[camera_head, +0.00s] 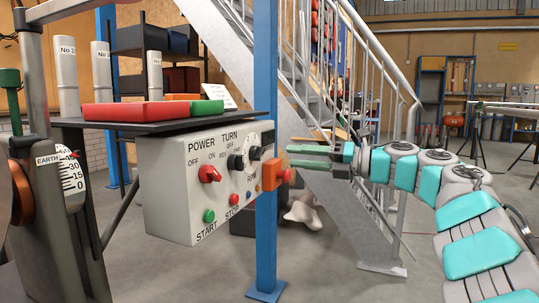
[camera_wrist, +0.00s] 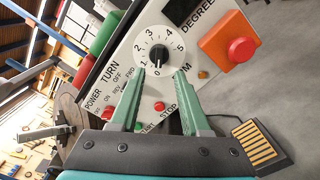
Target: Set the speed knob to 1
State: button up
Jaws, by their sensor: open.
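The speed knob (camera_wrist: 158,53) is a round black knob on a white dial numbered 0 to 5, in the upper middle of the wrist view. Its light mark appears to point at 0. The dial sits on the grey control panel (camera_head: 170,205), which stands at centre left in the head view; there the knob area is partly hidden near the blue post. My gripper (camera_wrist: 163,73) is open, its two green fingers pointing toward the dial. The fingertips lie just below the knob in the wrist view, with nothing between them. In the head view my gripper (camera_head: 291,157) is right of the panel.
An orange box with a red button (camera_wrist: 241,50) is right of the dial. The red power switch (camera_head: 209,174) and green start button (camera_head: 209,215) are on the panel. The blue post (camera_head: 265,60) stands close by. Trays (camera_head: 122,110) lie above the panel.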

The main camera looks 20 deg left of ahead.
aim_at(263, 153)
jog(key=a, duration=0.7)
jog(key=shift+w+a+r, duration=0.1)
jog(key=shift+w+a, duration=0.15)
jog(key=shift+w, duration=0.05)
grip_shut()
dwell(0.4)
